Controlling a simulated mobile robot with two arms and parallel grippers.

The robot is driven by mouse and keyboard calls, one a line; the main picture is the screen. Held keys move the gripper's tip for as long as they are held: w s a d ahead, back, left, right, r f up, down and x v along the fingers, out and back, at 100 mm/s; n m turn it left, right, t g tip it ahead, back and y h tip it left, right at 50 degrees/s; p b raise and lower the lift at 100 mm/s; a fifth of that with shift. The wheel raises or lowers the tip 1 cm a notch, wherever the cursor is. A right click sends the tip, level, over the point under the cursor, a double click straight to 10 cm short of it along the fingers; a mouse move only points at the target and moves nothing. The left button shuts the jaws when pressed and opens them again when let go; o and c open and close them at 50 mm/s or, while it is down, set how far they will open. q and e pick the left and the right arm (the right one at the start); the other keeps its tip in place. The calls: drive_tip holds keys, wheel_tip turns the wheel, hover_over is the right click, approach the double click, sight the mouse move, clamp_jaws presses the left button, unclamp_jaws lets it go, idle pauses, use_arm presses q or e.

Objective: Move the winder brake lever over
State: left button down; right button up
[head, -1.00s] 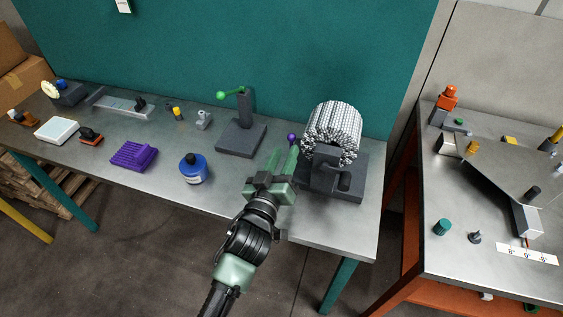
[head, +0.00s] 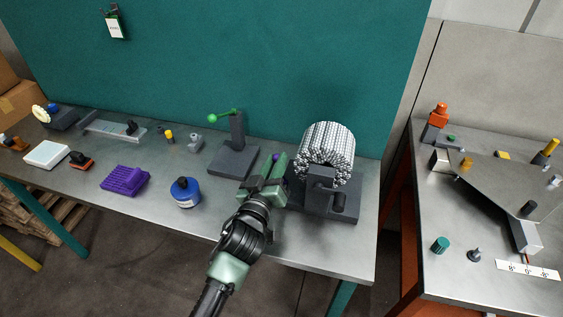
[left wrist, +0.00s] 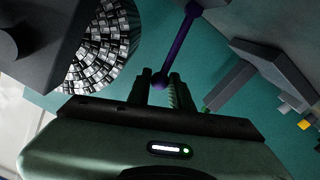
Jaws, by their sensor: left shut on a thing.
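The winder stands at the right end of the long bench, with a roll of small white and black pieces (head: 326,148) on a dark grey base (head: 338,213). Its lever is purple with a round knob; the knob (left wrist: 160,80) and thin rod (left wrist: 181,40) show in the left wrist view. My left gripper (head: 277,168) is beside the winder's left side, its fingers shut on the purple knob. In the head view the gripper hides most of the lever. My right gripper is not in view.
A grey stand with a green-knobbed lever (head: 235,130) is just left of my gripper. A blue round container (head: 185,192) and a purple block (head: 125,180) lie further left. A teal panel (head: 230,60) rises behind. A second bench (head: 470,285) is at right.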

use_arm(q)
drive_tip(key=shift+w+a+f, duration=0.15)
drive_tip(key=shift+a, duration=0.3)
drive_tip(key=shift+w+a+f, duration=0.2)
drive_tip(key=shift+a+f, duration=0.1)
drive_tip(key=shift+a, duration=0.3)
drive_tip(key=shift+w+a+f, duration=0.15)
drive_tip(key=shift+a+f, duration=0.1)
drive_tip(key=shift+a, duration=0.3)
